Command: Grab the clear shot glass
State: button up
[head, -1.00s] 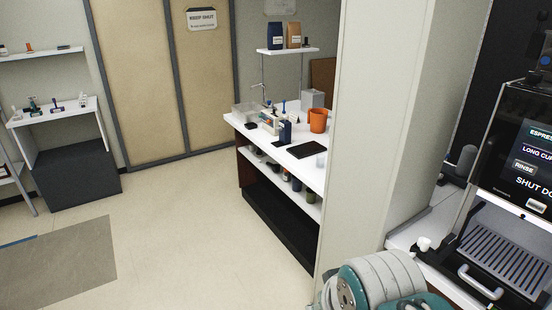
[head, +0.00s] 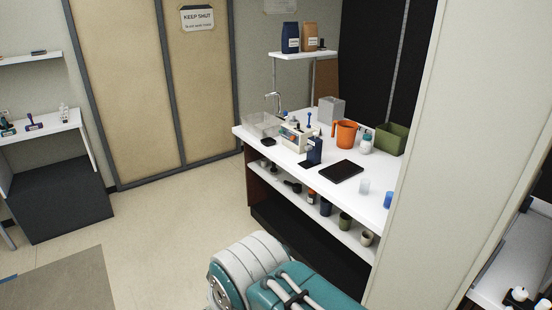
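A small clear glass (head: 364,187), which looks like the shot glass, stands upright on the white counter (head: 316,172) near its right end. A blue cup (head: 388,199) stands close to its right. Part of my teal and white arm shows at the bottom of the head view, in front of the counter. My gripper is not in view.
A dark flat tablet or scale (head: 342,171) lies left of the glass. An orange jug (head: 346,134), a white jar (head: 366,144) and a green bin (head: 390,140) stand behind. Several cups sit on the lower shelf. A pale wall panel (head: 450,120) rises at the right.

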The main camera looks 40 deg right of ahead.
aim_at(365, 185)
jog(key=i+z, duration=0.3)
jog(key=i, duration=0.15)
jog(key=i+z, duration=0.3)
jog(key=i, duration=0.2)
jog(key=i+j+z, duration=0.3)
jog(key=i, duration=0.15)
jog(key=i+l+z, duration=0.15)
jog(key=z, duration=0.25)
jog(key=i+z, duration=0.6)
jog(key=z, duration=0.15)
jog(key=i+j+z, duration=0.1)
jog(key=i+z, duration=0.55)
jog(key=k+j, duration=0.05)
jog(key=k, duration=0.05)
